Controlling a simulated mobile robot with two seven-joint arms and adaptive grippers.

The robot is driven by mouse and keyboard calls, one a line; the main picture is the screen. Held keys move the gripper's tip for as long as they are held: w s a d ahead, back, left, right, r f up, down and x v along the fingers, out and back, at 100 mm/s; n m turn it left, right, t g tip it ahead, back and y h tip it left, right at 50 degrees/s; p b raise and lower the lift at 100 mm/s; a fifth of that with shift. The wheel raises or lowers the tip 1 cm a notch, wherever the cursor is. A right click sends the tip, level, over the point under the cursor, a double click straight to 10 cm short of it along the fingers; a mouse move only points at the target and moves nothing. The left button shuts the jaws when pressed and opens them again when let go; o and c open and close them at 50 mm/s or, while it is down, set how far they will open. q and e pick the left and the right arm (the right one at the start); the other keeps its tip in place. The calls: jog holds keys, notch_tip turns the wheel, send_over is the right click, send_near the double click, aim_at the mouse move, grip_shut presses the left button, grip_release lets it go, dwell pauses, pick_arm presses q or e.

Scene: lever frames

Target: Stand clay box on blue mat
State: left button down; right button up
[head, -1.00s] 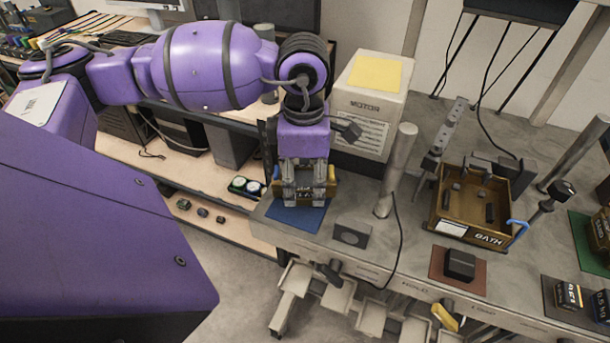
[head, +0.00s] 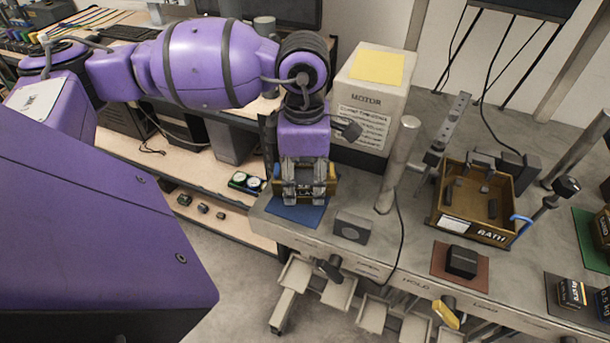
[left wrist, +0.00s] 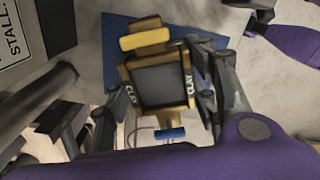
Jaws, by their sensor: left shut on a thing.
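My left gripper (head: 303,192) points down over the blue mat (head: 296,215) at the bench's left end. It is shut on the clay box (head: 331,188), a brown open-topped box mostly hidden behind the fingers in the head view. In the left wrist view the clay box (left wrist: 162,84) sits between the two fingers, with CLAY on two sides, a yellow piece on one edge and a blue piece opposite. The blue mat (left wrist: 116,32) shows behind it. I cannot tell whether the box touches the mat. My right gripper is not in view.
The MOTOR box (head: 366,100) stands behind and right of the gripper. A grey post (head: 398,165) and a small grey block (head: 351,228) stand right of the mat. The BATH box (head: 450,215) and a dark block (head: 462,262) on a brown mat are farther right.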

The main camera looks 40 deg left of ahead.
aim_at(305, 178)
pick_arm(q)
jog(key=shift+s+f, duration=0.1)
jog(key=shift+f, duration=0.15)
jog(key=shift+s+f, duration=0.1)
jog(key=shift+f, duration=0.15)
jog(key=c, duration=1)
grip_release()
jog(key=o, duration=0.3)
jog(key=shift+w, duration=0.25)
jog(key=shift+o, duration=0.2)
jog(key=shift+s, duration=0.15)
notch_tip(305, 178, up, 12)
